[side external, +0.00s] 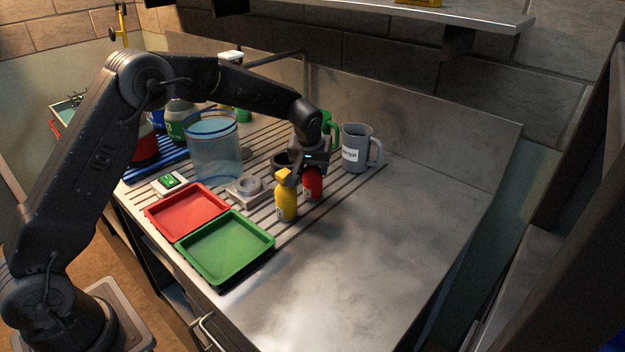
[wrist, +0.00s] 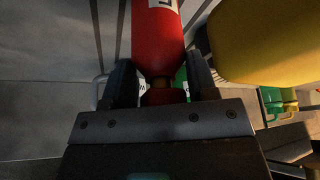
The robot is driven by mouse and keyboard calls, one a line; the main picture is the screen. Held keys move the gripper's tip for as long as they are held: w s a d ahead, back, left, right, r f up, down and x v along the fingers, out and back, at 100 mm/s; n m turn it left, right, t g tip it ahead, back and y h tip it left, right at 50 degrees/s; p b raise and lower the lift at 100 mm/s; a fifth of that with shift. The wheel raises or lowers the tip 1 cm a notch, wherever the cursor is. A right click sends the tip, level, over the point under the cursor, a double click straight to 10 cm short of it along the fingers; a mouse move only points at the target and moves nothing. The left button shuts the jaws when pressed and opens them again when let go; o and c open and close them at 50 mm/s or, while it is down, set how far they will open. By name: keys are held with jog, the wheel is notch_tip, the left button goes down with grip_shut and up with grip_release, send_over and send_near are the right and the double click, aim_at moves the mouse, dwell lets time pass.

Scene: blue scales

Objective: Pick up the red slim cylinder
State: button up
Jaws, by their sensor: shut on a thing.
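The red slim cylinder (side external: 313,184) stands upright on the slatted metal counter, just behind and to the right of a yellow bottle (side external: 286,203). In the wrist view the red cylinder (wrist: 158,40) lies between the two fingers. My gripper (side external: 308,166) is shut on its upper end; it also shows in the wrist view (wrist: 163,85). The gripper hides the top of the cylinder in the side view. The yellow bottle (wrist: 260,40) is very close to the right finger in the wrist view.
A grey mug (side external: 355,149) and a green mug (side external: 327,130) stand behind the gripper. A red tray (side external: 186,212) and a green tray (side external: 227,248) lie at front left. A clear blue container (side external: 212,146) stands left. The counter's right side is clear.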

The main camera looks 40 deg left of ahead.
jog(key=shift+r, duration=0.15)
jog(key=shift+r, duration=0.55)
jog(key=r, duration=0.2)
jog(key=a+r, duration=0.1)
jog(key=shift+s+r, duration=0.25)
jog(key=shift+r, duration=0.05)
jog(key=s+a+r, duration=0.5)
jog(key=a+r, duration=0.1)
jog(key=a, duration=0.3)
notch_tip(320, 180, up, 18)
jog(key=s+a, duration=0.2)
jog(key=a, duration=0.7)
jog(key=s+a, duration=0.3)
jog(key=a, duration=0.5)
jog(key=shift+a+f, duration=0.15)
jog(key=shift+f, duration=0.95)
jog(key=shift+a+f, duration=0.1)
jog(key=shift+f, duration=1)
